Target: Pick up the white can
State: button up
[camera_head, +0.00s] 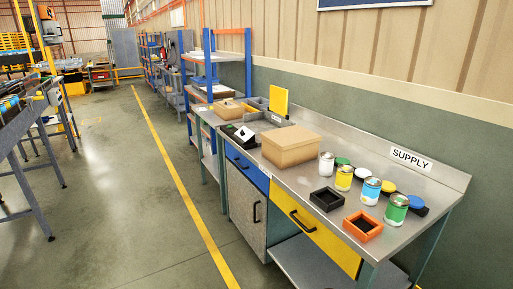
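The white can (326,165) stands upright on the metal workbench (318,185), between the large cardboard box and a yellow can. It has a silver top. The yellow can (344,178), a light blue can (371,191) and a green can (396,209) stand in a row to its right, nearer the front right. My gripper is not in view.
The cardboard box (289,146) stands just left of the white can. A black tray (326,200) and an orange tray (363,226) lie in front of the cans. Colored lids (387,187) sit behind them. The floor (150,220) left of the bench is clear.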

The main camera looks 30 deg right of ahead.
aim_at(326, 159)
jog(key=i+z, duration=0.1)
jog(key=i, duration=0.6)
jog(key=i+j, duration=0.1)
jog(key=i, duration=0.65)
jog(key=i+l+z, duration=0.1)
jog(key=i+z, duration=0.45)
jog(key=z, duration=0.2)
jog(key=i+z, duration=0.35)
jog(key=i+l+z, duration=0.2)
jog(key=i+z, duration=0.25)
